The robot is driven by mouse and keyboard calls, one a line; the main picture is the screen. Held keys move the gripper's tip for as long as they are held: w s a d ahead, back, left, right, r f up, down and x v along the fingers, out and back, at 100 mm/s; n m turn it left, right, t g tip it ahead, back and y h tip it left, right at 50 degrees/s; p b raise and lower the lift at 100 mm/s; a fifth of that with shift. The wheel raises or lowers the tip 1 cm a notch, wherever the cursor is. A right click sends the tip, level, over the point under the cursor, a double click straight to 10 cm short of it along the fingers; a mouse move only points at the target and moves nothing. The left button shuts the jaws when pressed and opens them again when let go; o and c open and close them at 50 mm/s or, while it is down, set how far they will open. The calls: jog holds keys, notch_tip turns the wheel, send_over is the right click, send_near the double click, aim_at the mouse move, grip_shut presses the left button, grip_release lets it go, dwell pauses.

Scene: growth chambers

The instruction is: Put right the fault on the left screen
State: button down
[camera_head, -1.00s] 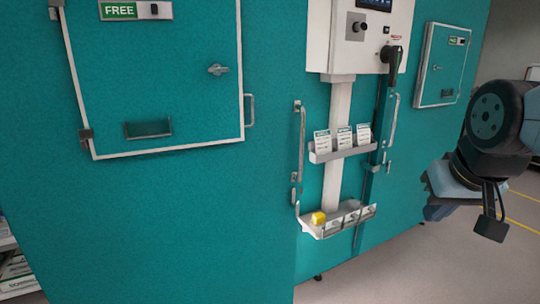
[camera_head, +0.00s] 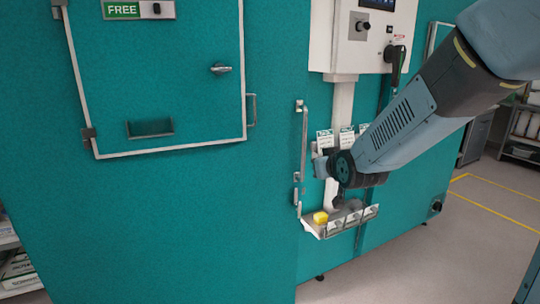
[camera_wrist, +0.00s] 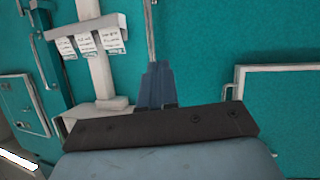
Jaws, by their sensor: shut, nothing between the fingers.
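A dark screen (camera_head: 376,4) on the white control box (camera_head: 345,45) is cut off by the top edge of the head view, so its content cannot be read. A green FREE sign (camera_head: 121,10) is on the left chamber door (camera_head: 190,100). My gripper (camera_head: 321,168) is in front of the card rack, close to the long vertical handle bar (camera_head: 302,140). In the wrist view my gripper (camera_wrist: 155,75) is shut and empty, with the bar (camera_wrist: 151,25) behind its tip. Whether they touch cannot be told.
White cards (camera_head: 325,140) stand in a rack, partly hidden by my arm. A lower tray (camera_head: 312,229) holds a yellow object (camera_head: 320,217). A black lever handle (camera_head: 396,60) is on the box's right side. Open floor (camera_head: 430,265) lies at the right.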

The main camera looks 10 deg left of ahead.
aim_at(265, 151)
jog(key=w+a+f+t+y, duration=0.2)
jog(key=a, duration=0.3)
jog(key=w+a+f+t+y, duration=0.1)
jog(key=w+a+f+y, duration=0.1)
jog(key=a, duration=0.3)
jog(key=shift+n, duration=0.4)
jog(key=x, duration=1.3)
jog(key=shift+w+a+r, duration=0.1)
jog(key=shift+w+a, duration=0.05)
jog(key=shift+a, duration=0.05)
